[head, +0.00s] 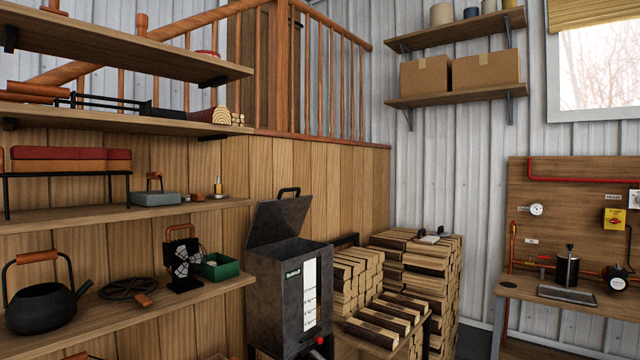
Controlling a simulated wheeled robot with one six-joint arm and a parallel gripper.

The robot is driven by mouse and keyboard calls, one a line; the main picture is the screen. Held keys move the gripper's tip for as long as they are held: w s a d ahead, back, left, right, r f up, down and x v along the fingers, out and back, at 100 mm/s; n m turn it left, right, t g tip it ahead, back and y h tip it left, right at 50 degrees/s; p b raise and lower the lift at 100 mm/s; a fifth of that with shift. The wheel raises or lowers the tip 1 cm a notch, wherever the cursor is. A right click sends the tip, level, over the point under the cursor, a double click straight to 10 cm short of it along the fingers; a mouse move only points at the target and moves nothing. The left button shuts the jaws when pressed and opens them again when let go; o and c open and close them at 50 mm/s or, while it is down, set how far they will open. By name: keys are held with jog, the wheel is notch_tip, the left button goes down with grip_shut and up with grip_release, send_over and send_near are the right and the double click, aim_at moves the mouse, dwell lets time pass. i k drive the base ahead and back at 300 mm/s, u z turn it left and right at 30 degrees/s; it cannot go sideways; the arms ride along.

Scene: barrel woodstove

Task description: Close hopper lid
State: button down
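The hopper (290,290) is a dark grey metal box with a pale gauge strip on its right face, standing at the lower middle of the head view. Its lid (279,220) is open, tilted steeply up from the box with its underside or top face toward me. A black handle (289,191) stands at the lid's upper edge. The inside of the hopper is mostly hidden. A red knob (320,341) shows low on its front. My gripper is not in view.
Shelves (130,308) with a black kettle (42,305), a small fan (183,261) and a green box (219,266) stand close on the left. Stacked firewood (357,280) is right of the hopper. A workbench (570,300) is at the far right. Open air lies above the lid.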

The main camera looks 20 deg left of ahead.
aim_at(279, 219)
jog(key=z, duration=0.25)
jog(key=i, duration=1.75)
jog(key=u, duration=0.5)
jog(key=i, duration=1.45)
jog(key=u, duration=0.9)
